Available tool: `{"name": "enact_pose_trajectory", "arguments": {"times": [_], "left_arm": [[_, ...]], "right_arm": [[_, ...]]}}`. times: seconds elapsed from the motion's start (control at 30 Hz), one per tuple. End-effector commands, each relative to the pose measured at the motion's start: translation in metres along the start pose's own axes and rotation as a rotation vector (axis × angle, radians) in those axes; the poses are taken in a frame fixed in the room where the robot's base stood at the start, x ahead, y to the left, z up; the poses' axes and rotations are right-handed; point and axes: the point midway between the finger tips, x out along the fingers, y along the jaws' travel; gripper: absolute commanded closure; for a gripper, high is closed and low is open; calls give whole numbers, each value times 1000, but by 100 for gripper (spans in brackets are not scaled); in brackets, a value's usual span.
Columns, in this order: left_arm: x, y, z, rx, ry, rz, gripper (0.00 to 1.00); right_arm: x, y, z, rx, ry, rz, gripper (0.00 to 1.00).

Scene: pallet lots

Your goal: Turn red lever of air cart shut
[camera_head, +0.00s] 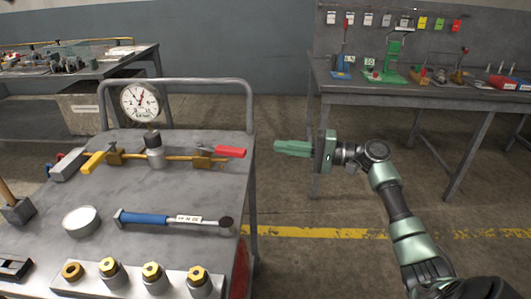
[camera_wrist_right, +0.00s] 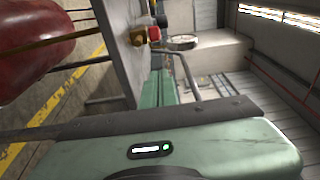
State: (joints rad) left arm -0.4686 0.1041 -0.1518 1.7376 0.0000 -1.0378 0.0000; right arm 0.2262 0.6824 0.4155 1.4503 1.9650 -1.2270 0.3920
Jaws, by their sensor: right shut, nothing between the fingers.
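The air cart (camera_head: 150,215) stands at the left with a grey top. Across it runs a brass pipe with a valve at each end. The red lever (camera_head: 231,152) sits on the right-hand brass valve (camera_head: 203,160) and points right, roughly along the pipe, toward the cart's edge. The yellow lever (camera_head: 93,162) is on the left-hand valve. My right gripper (camera_head: 277,147) is shut and empty, just right of the red lever and apart from it. In the wrist view its fingers (camera_wrist_right: 165,92) point toward the cart top's edge, near the red lever (camera_wrist_right: 154,33). My left gripper is out of view.
A pressure gauge (camera_head: 140,103) stands behind the pipe, near the cart's handle rail (camera_head: 249,105). A blue-handled torque wrench (camera_head: 170,219) and brass fittings (camera_head: 152,272) lie in front. A red tank (camera_wrist_right: 35,45) is under the cart. A workbench (camera_head: 425,90) stands at the back right.

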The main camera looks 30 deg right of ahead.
Motion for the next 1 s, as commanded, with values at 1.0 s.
{"name": "enact_pose_trajectory", "arguments": {"times": [1.0], "left_arm": [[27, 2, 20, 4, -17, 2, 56]], "right_arm": [[102, 1, 39, -1, 3, 2, 100]]}}
